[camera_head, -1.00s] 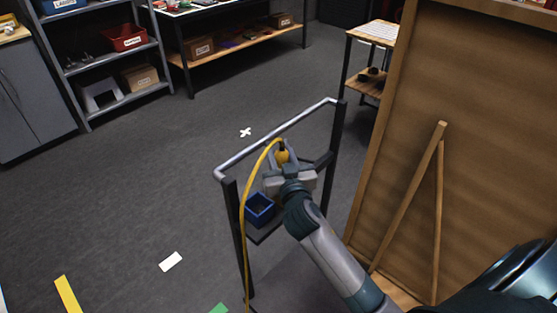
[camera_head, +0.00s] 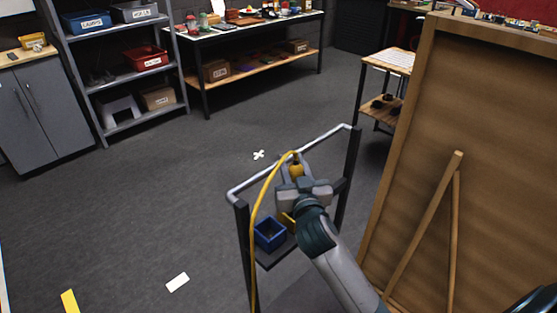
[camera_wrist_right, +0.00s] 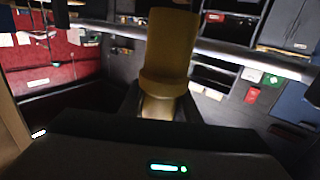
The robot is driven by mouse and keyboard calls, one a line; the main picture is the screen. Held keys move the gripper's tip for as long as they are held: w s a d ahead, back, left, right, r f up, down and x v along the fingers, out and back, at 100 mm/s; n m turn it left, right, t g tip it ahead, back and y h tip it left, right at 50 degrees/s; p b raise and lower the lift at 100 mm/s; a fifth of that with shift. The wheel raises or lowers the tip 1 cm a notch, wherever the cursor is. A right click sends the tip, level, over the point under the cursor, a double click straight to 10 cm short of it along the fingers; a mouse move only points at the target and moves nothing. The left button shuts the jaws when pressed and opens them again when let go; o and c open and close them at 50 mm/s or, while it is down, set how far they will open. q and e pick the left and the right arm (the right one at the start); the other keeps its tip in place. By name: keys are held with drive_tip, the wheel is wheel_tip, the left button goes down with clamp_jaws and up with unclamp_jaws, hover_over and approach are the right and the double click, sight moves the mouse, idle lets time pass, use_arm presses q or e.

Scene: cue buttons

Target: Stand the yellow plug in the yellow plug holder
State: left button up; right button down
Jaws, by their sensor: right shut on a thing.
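The yellow plug (camera_head: 296,171), with a yellow cable (camera_head: 256,225) arching from it and hanging down to the left, is in my right gripper (camera_head: 297,180). The gripper is shut on it, above a small dark stand with a metal rail. In the right wrist view the yellow plug (camera_wrist_right: 167,60) stands up large between the fingers. A blue open-topped holder (camera_head: 270,234) sits on the stand's shelf. Beside it a yellow edge (camera_head: 288,220) shows, mostly hidden by my right gripper; I cannot tell whether it is the yellow plug holder. My left gripper is not in view.
The stand's metal rail (camera_head: 290,165) runs close around my right gripper. A large brown board (camera_head: 410,150) with a wooden prop stands to the right. Shelves (camera_head: 115,75) and a workbench (camera_head: 250,60) are at the back.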

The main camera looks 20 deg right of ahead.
drive_tip(key=s+a+f+n+y, duration=0.1)
drive_tip(key=s+a+y, duration=0.1)
drive_tip(key=s+a, duration=0.3)
drive_tip(key=s+a+f+n+y, duration=0.1)
drive_tip(key=s+a, duration=0.4)
drive_tip(key=s, duration=0.8)
drive_tip(key=shift+s+a+f+n+t+y, duration=0.2)
drive_tip(key=shift+s+a+n+t+y, duration=0.15)
drive_tip(key=shift+y, duration=0.35)
drive_tip(key=shift+a, duration=0.15)
